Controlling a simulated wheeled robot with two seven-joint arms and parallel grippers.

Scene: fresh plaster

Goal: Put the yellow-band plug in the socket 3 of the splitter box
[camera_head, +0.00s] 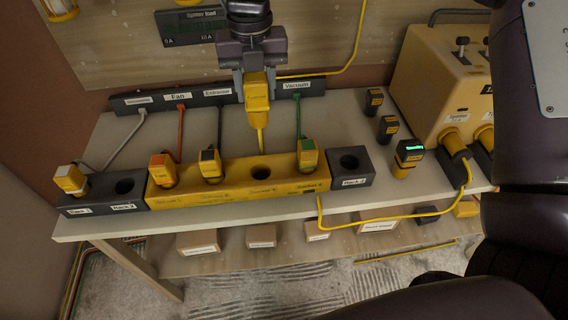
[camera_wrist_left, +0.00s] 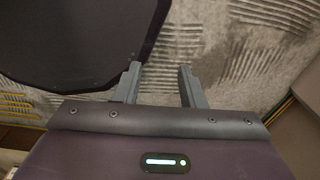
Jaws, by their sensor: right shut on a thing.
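My right gripper (camera_head: 256,92) is shut on a yellow plug (camera_head: 257,104) and holds it upright above the back of the bench. A yellow cable (camera_head: 261,140) hangs below the plug toward the splitter box. The band on the held plug is not clear. The yellow splitter box (camera_head: 237,190) lies along the bench front. Its third socket from the left (camera_head: 260,172) is an empty dark hole. Orange-marked (camera_head: 163,171), black-marked (camera_head: 210,166) and green-marked (camera_head: 308,155) plugs stand in its other sockets. My left gripper (camera_wrist_left: 159,70) is open and empty in the left wrist view.
A left dock block (camera_head: 103,201) holds a white-marked plug (camera_head: 71,180) beside an empty hole. The right dock block (camera_head: 350,167) has an empty hole. Several dark-and-yellow devices (camera_head: 388,127) stand right of it, before a large yellow unit (camera_head: 438,82). A dark label strip (camera_head: 140,101) lines the back.

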